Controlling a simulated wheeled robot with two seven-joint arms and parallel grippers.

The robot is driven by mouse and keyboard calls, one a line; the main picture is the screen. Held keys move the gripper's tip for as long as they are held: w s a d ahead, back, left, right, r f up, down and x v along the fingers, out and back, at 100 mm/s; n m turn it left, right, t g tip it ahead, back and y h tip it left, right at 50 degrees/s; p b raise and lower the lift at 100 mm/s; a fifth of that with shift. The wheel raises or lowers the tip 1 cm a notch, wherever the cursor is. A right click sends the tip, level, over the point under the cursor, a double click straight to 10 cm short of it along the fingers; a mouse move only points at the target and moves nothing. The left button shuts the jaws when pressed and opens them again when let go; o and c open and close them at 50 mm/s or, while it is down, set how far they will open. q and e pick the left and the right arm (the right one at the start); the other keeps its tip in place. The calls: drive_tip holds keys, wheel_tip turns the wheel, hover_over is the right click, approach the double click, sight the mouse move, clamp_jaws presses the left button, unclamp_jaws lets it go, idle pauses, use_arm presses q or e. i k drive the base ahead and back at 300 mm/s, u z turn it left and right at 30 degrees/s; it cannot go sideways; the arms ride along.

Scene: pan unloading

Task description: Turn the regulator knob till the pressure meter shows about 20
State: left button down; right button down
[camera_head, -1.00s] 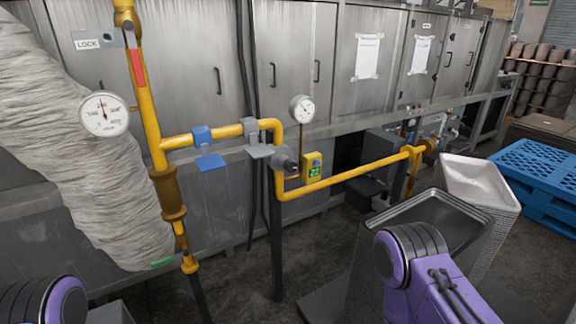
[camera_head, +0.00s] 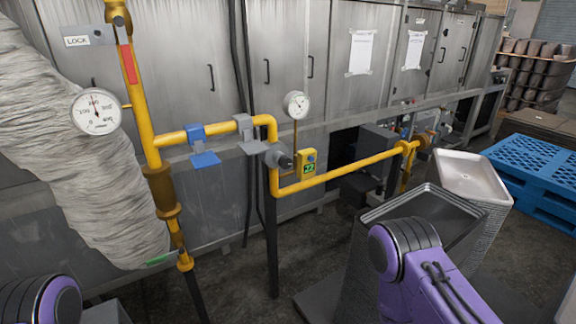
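The regulator knob (camera_head: 286,161) is a dark grey cylinder sticking out of the grey regulator body on the yellow pipe, near the middle of the view. A small yellow digital meter (camera_head: 308,165) with a green display sits just right of it; the display seems to read 22. A round white dial gauge (camera_head: 296,105) stands on a thin stem above the knob. A larger round dial gauge (camera_head: 96,111) is on the left by the upright yellow pipe. Neither of my grippers is in view. Only purple and dark arm parts show at the lower left and lower right, away from the knob.
Yellow piping (camera_head: 340,171) runs across in front of grey metal cabinets (camera_head: 190,75). A stack of metal trays (camera_head: 425,215) stands at the lower right, with a pale tray stack (camera_head: 470,178) and blue pallets (camera_head: 540,165) behind. Open floor (camera_head: 235,280) lies below the pipe.

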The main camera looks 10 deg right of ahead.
sight(284, 161)
drive_tip(key=u, duration=0.35)
drive_tip(key=i, duration=0.65)
drive_tip(key=z, duration=1.4)
